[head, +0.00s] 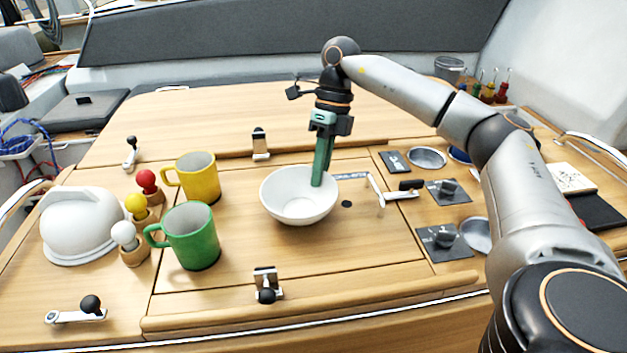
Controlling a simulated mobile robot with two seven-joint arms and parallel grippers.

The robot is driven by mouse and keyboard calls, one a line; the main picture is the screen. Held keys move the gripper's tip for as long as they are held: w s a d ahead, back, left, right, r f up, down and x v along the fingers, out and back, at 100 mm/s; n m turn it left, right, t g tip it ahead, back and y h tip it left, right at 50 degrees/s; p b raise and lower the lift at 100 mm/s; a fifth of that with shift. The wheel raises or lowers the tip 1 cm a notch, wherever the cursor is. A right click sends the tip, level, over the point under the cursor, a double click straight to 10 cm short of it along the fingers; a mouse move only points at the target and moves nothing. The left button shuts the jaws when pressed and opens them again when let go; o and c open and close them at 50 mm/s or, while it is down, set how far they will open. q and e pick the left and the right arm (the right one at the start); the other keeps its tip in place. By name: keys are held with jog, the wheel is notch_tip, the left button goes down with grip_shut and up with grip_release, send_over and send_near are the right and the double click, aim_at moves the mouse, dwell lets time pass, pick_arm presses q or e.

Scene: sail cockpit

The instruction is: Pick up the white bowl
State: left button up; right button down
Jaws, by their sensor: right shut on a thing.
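The white bowl (290,209) is upright at the middle of the wooden table, and I cannot tell whether it touches the wood. My right gripper (318,180) points down at the bowl's back right rim. Its green fingers are shut on the bowl's wall, with a fingertip showing inside the bowl. My left gripper is not in the head view.
A yellow mug (200,180) and a green mug (192,238) stand left of the bowl. Red, yellow and white knobs and a white dome (80,228) are farther left. A metal latch handle (400,194) and switch panels (444,242) lie to the right.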

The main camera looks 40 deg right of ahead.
notch_tip(320, 180, up, 3)
jog(key=shift+r, duration=0.1)
jog(key=w+a+r+p, duration=0.4)
jog(key=w+a+r, duration=0.4)
jog(key=w, duration=0.3)
jog(key=shift+w+r, duration=0.2)
jog(key=shift+r, duration=0.6)
